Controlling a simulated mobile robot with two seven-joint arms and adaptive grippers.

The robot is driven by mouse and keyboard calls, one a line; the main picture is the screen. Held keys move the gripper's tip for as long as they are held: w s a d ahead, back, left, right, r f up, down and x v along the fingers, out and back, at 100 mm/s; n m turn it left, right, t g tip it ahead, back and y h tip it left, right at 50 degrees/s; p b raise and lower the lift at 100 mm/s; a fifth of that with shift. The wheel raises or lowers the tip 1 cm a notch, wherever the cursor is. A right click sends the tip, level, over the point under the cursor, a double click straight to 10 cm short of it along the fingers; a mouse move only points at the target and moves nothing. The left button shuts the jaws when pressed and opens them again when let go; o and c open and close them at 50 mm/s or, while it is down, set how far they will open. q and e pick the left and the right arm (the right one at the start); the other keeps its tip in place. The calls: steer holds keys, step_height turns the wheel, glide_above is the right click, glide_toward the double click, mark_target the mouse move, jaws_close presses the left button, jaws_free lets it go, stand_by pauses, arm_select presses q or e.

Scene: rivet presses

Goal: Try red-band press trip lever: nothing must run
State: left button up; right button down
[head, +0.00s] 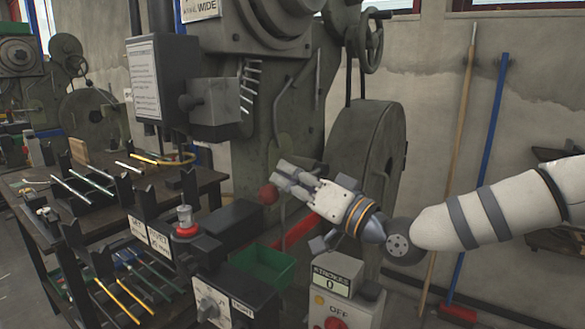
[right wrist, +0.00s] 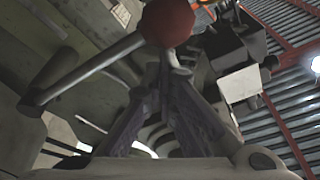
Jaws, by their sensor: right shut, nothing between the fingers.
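The trip lever's red ball knob (head: 269,193) shows left of my right gripper (head: 282,175) in the head view. In the right wrist view the red knob (right wrist: 168,22) and its grey rod (right wrist: 88,70) are just beyond the fingertips. My right gripper (right wrist: 176,72) is shut and empty, close to the knob; I cannot tell whether they touch. The grey-green press (head: 285,90) stands behind with its large flywheel (head: 362,150). A red band (head: 294,232) runs low on the press. The stroke counter (head: 331,281) reads 0. My left gripper is out of view.
A control box marked OFF (head: 340,308) with a red button stands below my right arm. A green bin (head: 264,266) and a dial box (head: 225,300) are in front. The left bench (head: 50,205) holds rods in racks. A broom (head: 482,180) leans on the wall.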

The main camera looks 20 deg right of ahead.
steer(key=shift+f, duration=0.1)
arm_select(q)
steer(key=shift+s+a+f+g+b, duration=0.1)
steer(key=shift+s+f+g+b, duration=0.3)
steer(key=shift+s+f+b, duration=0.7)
arm_select(e)
step_height(320, 180, down, 8)
steer(key=n+y, duration=0.1)
steer(key=n, duration=0.5)
steer(key=shift+g+y, duration=0.3)
steer(key=shift+g, duration=0.1)
steer(key=shift+s, duration=0.1)
